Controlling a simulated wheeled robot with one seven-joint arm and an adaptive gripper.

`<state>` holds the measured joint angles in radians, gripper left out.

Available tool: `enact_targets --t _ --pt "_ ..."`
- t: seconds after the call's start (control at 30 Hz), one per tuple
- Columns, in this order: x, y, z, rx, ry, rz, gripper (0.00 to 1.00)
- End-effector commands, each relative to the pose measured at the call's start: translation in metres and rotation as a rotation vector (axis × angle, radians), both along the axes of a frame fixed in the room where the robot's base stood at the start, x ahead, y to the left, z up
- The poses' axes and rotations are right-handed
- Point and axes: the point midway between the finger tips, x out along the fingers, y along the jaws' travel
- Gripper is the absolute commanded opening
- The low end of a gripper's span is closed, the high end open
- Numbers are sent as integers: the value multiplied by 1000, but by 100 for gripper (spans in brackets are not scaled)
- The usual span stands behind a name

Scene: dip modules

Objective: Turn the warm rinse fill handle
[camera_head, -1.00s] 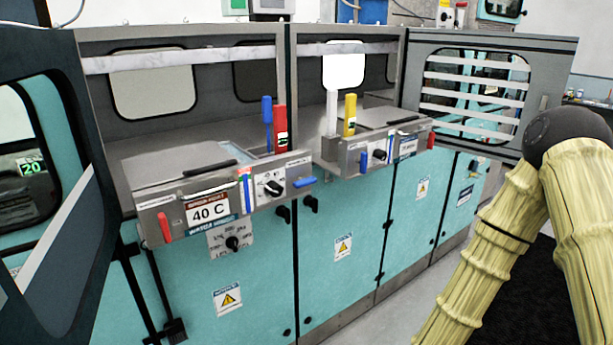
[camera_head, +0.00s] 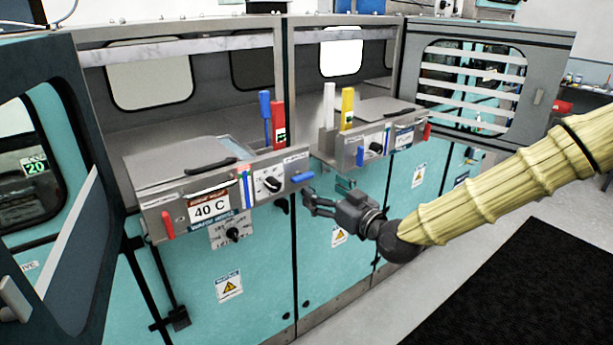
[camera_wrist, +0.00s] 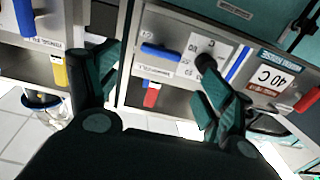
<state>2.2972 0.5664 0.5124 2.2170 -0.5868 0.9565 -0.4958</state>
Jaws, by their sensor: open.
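The 40 C module (camera_head: 209,210) has a steel front with a dark knob (camera_head: 270,184), a blue lever handle (camera_head: 303,177) at its right end and a red handle (camera_head: 168,224) at its left end. Lettering beside the handles is too small to read, so I cannot tell which is marked fill. My gripper (camera_head: 308,201) is open and empty, just below and near the blue handle, in front of the teal cabinet. In the wrist view the module appears turned over; the blue handle (camera_wrist: 161,52) shows between my spread fingers (camera_wrist: 156,60), apart from both.
A second steel module on the right has its own blue handle (camera_head: 360,156) and red handle (camera_head: 427,131). Tall blue (camera_head: 265,105), red (camera_head: 279,122), white and yellow (camera_head: 347,108) pieces stand behind the panels. An open dark door is at left.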

Motion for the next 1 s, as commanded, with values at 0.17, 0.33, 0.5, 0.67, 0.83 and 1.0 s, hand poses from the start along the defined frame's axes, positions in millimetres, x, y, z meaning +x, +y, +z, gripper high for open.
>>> enact_targets --t 0.17,0.33,0.5,0.67,0.83,1.0 --pt "23 17 1 0 2 1 80" --pt "43 32 1 -1 2 1 80" --pt "57 43 1 -1 2 2 80" --pt "63 46 0 -1 1 0 80" --pt "64 47 -1 0 1 0 80" --pt "64 47 -1 0 1 0 71"
